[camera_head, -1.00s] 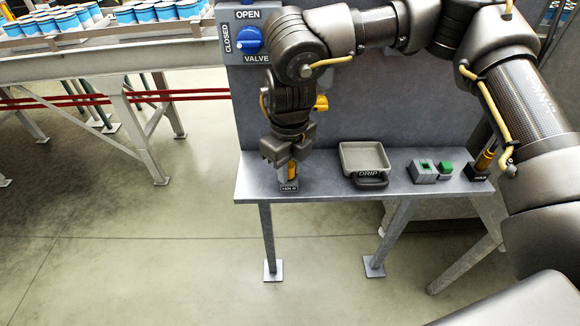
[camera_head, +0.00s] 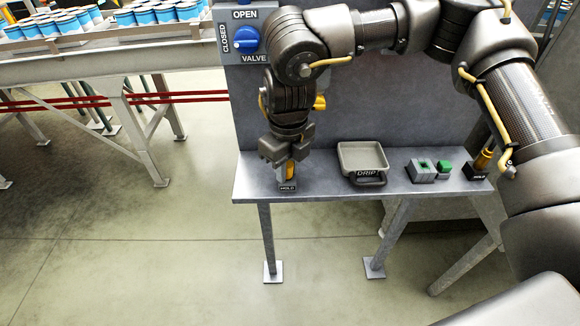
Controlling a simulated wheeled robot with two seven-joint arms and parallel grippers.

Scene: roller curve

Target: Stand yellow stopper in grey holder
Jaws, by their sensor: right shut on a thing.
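My right gripper (camera_head: 285,164) hangs fingers-down over the left end of the grey bench, shut on a yellow stopper (camera_head: 291,170). The stopper is roughly upright, its upper part hidden between the fingers. Directly below is a small holder marked HOLD (camera_head: 288,188). I cannot tell whether the stopper's lower end is inside it or just above. A second dark holder marked HOLD (camera_head: 475,173) stands at the bench's right end, with a yellow-orange piece (camera_head: 484,159) upright in it. My left gripper is out of view.
On the bench (camera_head: 325,186) are a grey DRIP tray (camera_head: 362,158) and a grey block with a green-edged opening (camera_head: 421,171) beside a green-topped block (camera_head: 443,168). A blue valve knob (camera_head: 246,39) is on the panel behind. A can conveyor (camera_head: 100,68) runs left.

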